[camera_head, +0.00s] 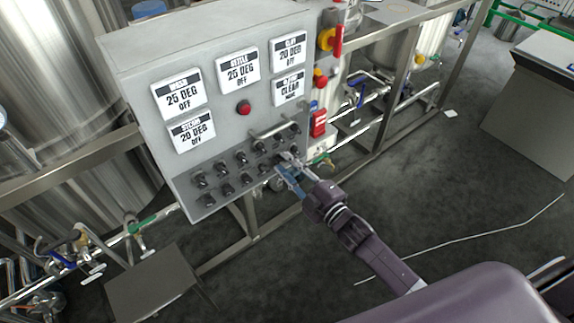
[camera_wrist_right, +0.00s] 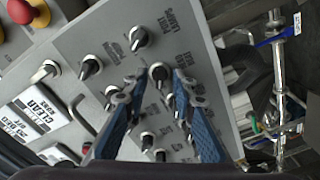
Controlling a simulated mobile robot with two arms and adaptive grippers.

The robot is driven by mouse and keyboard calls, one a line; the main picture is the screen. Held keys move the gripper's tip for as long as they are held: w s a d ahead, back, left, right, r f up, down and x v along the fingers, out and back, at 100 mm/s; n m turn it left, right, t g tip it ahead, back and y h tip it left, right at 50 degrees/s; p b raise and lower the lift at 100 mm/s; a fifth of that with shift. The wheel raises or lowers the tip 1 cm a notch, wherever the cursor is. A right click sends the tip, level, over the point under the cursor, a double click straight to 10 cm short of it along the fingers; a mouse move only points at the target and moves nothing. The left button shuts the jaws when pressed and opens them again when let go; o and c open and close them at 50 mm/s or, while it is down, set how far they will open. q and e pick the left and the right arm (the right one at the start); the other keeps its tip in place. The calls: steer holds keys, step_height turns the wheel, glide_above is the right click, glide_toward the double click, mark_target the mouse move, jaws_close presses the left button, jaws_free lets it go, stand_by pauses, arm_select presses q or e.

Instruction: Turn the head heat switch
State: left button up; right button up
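The grey control panel (camera_head: 222,130) carries rows of black rotary switches on its lower part. My right gripper (camera_head: 287,168) is at the right end of these rows. In the right wrist view my right gripper (camera_wrist_right: 158,88) is open, one blue-padded finger on each side. A black switch (camera_wrist_right: 158,72) with a pale pointer lies between and just beyond the fingertips, with visible gaps on both sides. My left gripper is not in view.
Neighbouring switches (camera_wrist_right: 139,38) sit close around the fingers. A metal bar handle (camera_head: 274,130) is on the panel above the switches. Label displays (camera_head: 178,95) and a red button (camera_head: 243,108) are higher up. Pipes and valves (camera_wrist_right: 280,100) lie beyond the panel edge.

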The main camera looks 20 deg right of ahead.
jaws_close()
steer(key=m+p, duration=0.1)
steer(key=m, duration=0.2)
steer(key=m+p, duration=0.1)
steer(key=m, duration=0.3)
steer(key=shift+m, duration=0.3)
stand_by(0.6)
jaws_free()
steer(key=shift+s, duration=0.1)
